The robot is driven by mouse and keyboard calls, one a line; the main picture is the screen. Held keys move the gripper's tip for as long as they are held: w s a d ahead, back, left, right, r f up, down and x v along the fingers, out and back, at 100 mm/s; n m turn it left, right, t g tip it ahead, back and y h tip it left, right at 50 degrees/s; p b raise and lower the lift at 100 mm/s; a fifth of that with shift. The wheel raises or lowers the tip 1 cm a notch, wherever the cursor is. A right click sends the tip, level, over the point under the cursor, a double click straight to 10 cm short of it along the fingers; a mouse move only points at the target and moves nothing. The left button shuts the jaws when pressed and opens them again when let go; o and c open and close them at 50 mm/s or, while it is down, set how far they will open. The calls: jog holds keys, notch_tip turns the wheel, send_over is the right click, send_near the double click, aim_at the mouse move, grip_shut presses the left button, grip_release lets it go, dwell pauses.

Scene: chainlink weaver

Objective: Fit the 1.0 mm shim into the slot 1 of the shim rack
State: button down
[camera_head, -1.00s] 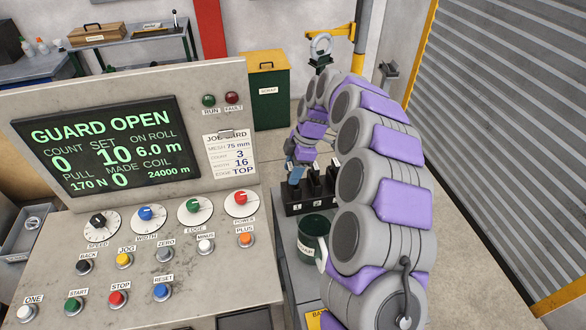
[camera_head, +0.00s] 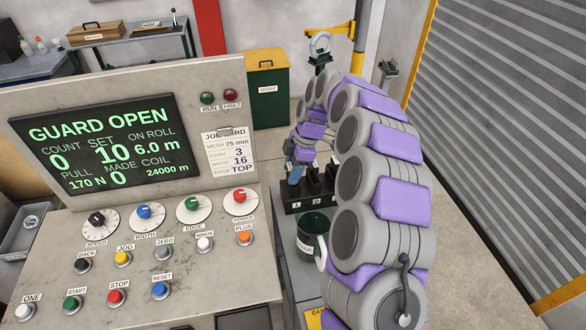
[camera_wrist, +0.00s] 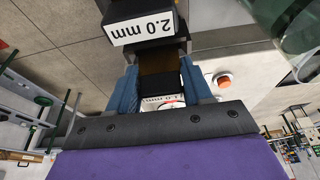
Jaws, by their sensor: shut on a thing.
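The black shim rack (camera_head: 310,199) stands on a grey surface beside the console, with upright black pieces in it and number labels on its front. My gripper (camera_head: 296,174) is low at the rack's left end, partly hidden by my arm. In the wrist view its blue fingers (camera_wrist: 160,84) are shut on the black-handled 1.0 mm shim (camera_wrist: 164,101), whose label is partly covered. A black piece labelled 2.0 mm (camera_wrist: 143,30) stands just beyond the fingertips. I cannot tell whether the held shim's lower end is inside a slot.
A dark green mug (camera_head: 312,232) stands close in front of the rack. The console (camera_head: 190,280) with buttons and dials is to the left. A green scrap bin (camera_head: 268,90) stands behind. Open floor lies to the right, before the shutter.

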jog(key=shift+a, duration=0.1)
jog(key=c, duration=0.9)
grip_release()
jog(key=o, duration=0.5)
jog(key=shift+a, duration=0.25)
jog(key=shift+d, duration=0.1)
jog(key=shift+d, duration=0.1)
jog(key=shift+r, duration=0.35)
jog(key=shift+r+p, duration=1.15)
jog(key=shift+r, duration=2.5)
